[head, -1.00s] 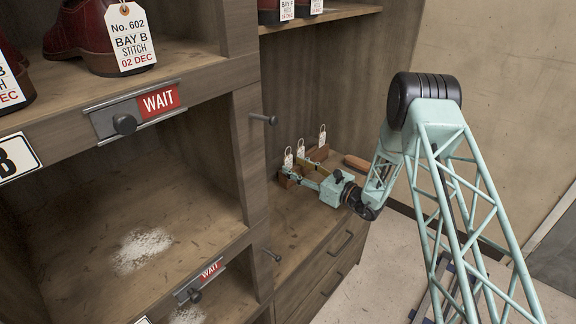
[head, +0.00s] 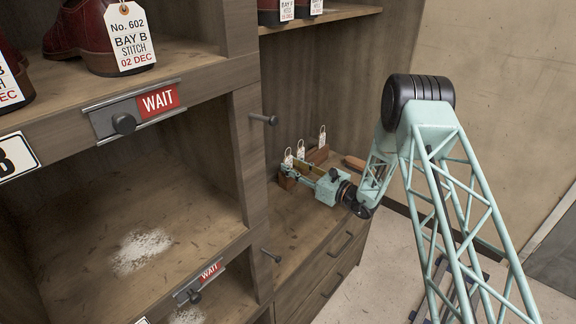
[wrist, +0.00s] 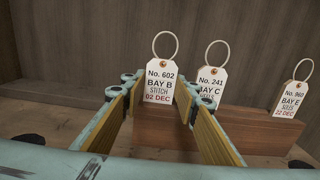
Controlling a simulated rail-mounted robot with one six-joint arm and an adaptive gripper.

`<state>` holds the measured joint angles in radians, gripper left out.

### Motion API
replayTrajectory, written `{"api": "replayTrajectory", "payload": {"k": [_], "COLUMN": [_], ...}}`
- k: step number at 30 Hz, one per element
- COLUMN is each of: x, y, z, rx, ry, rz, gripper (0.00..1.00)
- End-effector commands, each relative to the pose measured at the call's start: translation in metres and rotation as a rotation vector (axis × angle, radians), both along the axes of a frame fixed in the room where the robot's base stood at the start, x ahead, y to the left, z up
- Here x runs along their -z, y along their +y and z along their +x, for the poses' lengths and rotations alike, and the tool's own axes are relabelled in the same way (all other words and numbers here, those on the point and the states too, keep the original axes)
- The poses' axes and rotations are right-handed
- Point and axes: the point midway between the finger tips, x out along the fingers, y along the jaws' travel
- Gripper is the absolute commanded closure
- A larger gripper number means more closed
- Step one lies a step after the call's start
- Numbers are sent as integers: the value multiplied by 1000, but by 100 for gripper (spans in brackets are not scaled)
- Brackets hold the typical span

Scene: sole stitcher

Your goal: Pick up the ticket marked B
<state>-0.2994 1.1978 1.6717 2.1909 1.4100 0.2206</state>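The ticket marked B (wrist: 160,84) is a white tag reading "No. 602 BAY B STITCH 02 DEC", with a wire loop on top. It stands upright at a reddish-brown wooden block. In the head view it appears to be the leftmost small tag (head: 288,159). My gripper (wrist: 156,92) is open, with its tan-padded fingers to the left and right of this ticket; I see no contact. In the head view my gripper (head: 293,172) is low over the bench, at the tags.
The BAY C ticket (wrist: 211,87) stands close to the right finger, partly hidden by it. The BAY E ticket (wrist: 290,99) is farther right. The bench top (head: 292,232) is clear in front. A shelf post with pegs (head: 248,150) stands left.

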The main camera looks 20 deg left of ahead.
Motion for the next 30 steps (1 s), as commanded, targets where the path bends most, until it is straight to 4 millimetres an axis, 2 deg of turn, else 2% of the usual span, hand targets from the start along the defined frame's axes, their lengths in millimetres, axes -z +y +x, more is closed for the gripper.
{"api": "replayTrajectory", "payload": {"k": [17,30], "x": [-3,-33], "y": [0,0], "z": [0,0], "rx": [0,0], "ry": [0,-1], "rz": [0,1], "gripper": [79,79]}}
